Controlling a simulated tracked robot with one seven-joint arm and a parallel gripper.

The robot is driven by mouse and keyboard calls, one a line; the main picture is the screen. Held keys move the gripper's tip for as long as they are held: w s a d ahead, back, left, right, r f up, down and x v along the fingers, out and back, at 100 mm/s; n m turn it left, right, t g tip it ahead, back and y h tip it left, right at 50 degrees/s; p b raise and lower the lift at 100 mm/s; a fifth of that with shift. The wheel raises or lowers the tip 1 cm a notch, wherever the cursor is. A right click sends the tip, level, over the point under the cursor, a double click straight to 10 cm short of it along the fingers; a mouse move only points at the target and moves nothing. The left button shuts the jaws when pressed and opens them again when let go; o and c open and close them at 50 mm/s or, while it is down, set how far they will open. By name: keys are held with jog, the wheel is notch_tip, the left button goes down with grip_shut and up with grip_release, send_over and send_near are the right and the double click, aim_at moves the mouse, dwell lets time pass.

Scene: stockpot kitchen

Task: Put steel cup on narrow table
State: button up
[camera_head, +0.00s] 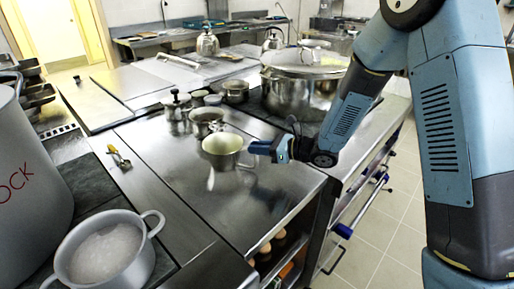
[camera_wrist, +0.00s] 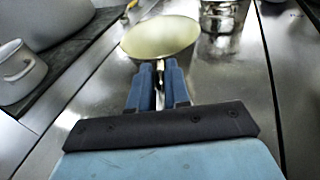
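A steel cup (camera_head: 222,146) with a pale cream inside is upright over the shiny steel worktop (camera_head: 165,165) in the head view. Its pale mouth (camera_wrist: 160,36) is just beyond the fingertips in the wrist view. My gripper (camera_head: 256,149) reaches it from the right. The blue fingers (camera_wrist: 160,78) lie on both sides of the thin handle and look closed on it. A reflection shows below the cup; I cannot tell whether its base touches the steel. I cannot tell which surface is the narrow table.
Small steel pots (camera_head: 206,120) stand close behind the cup. A large lidded stockpot (camera_head: 300,85) is behind right. A grey two-handled pot (camera_head: 108,250) and a bigger pot (camera_head: 28,170) stand at left. The worktop in front of the cup is clear. Open shelves (camera_head: 275,245) lie below its edge.

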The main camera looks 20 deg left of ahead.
jog(key=o, duration=0.4)
jog(key=w+v, duration=0.1)
jog(key=v, duration=1.1)
jog(key=shift+s, duration=0.5)
jog(key=shift+r, duration=0.15)
